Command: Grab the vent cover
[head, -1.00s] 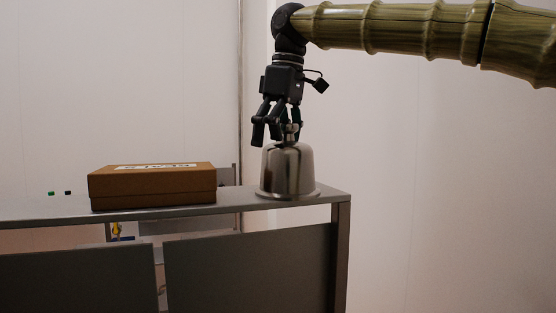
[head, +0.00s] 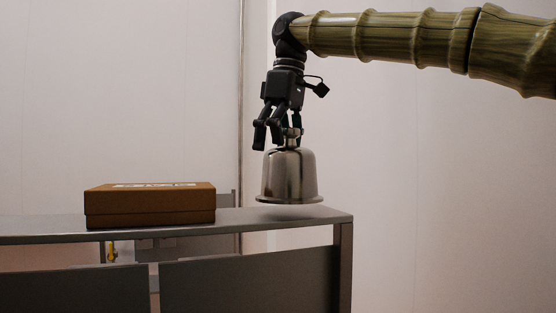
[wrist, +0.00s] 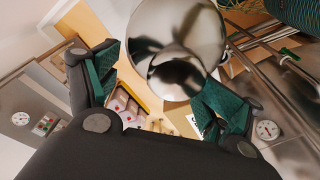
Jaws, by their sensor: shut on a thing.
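The vent cover (head: 288,176) is a shiny metal dome with a flared rim and a knob on top. In the head view it hangs upright in the air a little above the right end of the grey shelf top (head: 245,217). My gripper (head: 280,135) is above it, pointing down, shut on the knob. In the wrist view the vent cover's shiny dome (wrist: 188,22) fills the top middle, between my gripper's green-padded fingers (wrist: 160,85). The exact contact on the knob is partly hidden by the fingers.
A brown lidded box (head: 150,205) with a white label sits on the shelf top to the left. The shelf's right edge is just right of the vent cover. Beyond it is open space before a pale wall (head: 450,200). The wrist view shows a dial gauge (wrist: 267,130).

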